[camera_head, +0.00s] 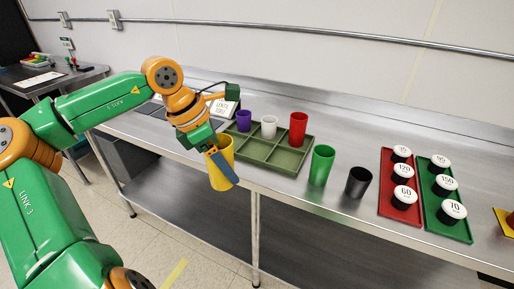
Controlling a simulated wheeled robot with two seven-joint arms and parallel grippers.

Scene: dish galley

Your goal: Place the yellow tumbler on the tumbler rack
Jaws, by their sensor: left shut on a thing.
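The yellow tumbler (221,172) is held by my left gripper (223,166), which is shut on it. The tumbler is close to upright, at the table's front edge, in front of the rack's left end. A gripper finger hides part of its side. The tumbler rack (282,158) is a green compartmented tray on the steel table. Purple (244,120), white (269,126) and red (298,128) tumblers stand in its back row. The front compartments that show are empty. My right gripper is not in view.
A green tumbler (321,165) and a black tumbler (358,181) stand on the table right of the rack. A red tray (386,203) and a green tray (440,222) with several numbered black-and-white pieces lie farther right. A sign (222,107) stands behind the gripper.

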